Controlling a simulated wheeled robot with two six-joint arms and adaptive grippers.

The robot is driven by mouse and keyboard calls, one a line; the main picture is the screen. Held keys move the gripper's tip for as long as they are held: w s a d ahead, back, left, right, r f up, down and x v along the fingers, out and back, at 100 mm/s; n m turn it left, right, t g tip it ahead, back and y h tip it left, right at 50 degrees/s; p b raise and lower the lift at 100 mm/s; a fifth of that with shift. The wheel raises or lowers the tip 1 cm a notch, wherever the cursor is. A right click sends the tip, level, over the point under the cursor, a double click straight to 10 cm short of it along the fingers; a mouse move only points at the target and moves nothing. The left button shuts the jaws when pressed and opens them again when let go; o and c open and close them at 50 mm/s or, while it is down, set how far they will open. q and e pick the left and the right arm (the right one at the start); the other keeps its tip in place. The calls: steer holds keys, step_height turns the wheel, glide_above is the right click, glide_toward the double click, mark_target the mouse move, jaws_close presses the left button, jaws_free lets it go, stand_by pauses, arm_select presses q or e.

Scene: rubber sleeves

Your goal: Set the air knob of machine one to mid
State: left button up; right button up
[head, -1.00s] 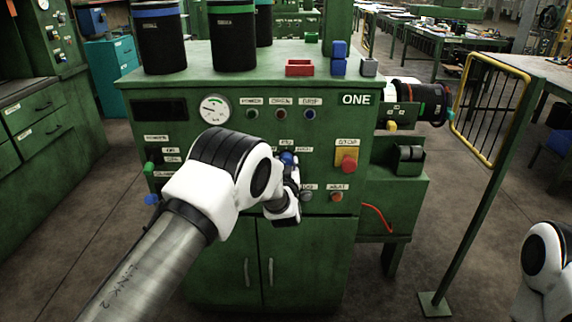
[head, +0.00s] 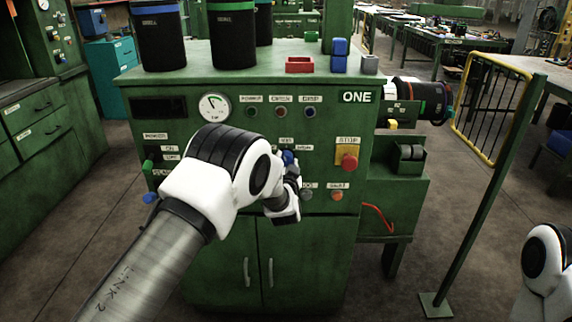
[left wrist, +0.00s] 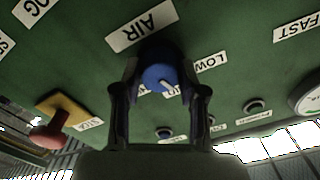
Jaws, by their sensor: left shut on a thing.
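Machine one (head: 300,235) is a green cabinet with a "ONE" plate on its front panel. Its air knob (left wrist: 158,74) is blue with a white pointer mark, below the "AIR" label in the left wrist view. The blue knob also shows in the head view (head: 288,157), partly behind my wrist. My left gripper (left wrist: 162,84) is shut on the knob, one finger on each side. A "LOW" label sits right of the knob in the wrist view. Another label behind the knob and finger is mostly hidden. My right gripper is out of view; only part of that arm shows at the lower right.
A red stop button (head: 350,162) on a yellow plate is right of my left gripper. A gauge (head: 214,106) and several small buttons share the panel. Dark canisters (head: 233,38) and a red tray (head: 299,65) stand on top. A yellow-framed guard (head: 462,85) stands right.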

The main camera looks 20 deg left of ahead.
arm_select(q)
steer(key=shift+r+m, duration=0.1)
steer(key=shift+m, duration=1.8)
steer(key=o, duration=1.1)
steer(key=shift+o, duration=0.2)
steer(key=v, duration=1.2)
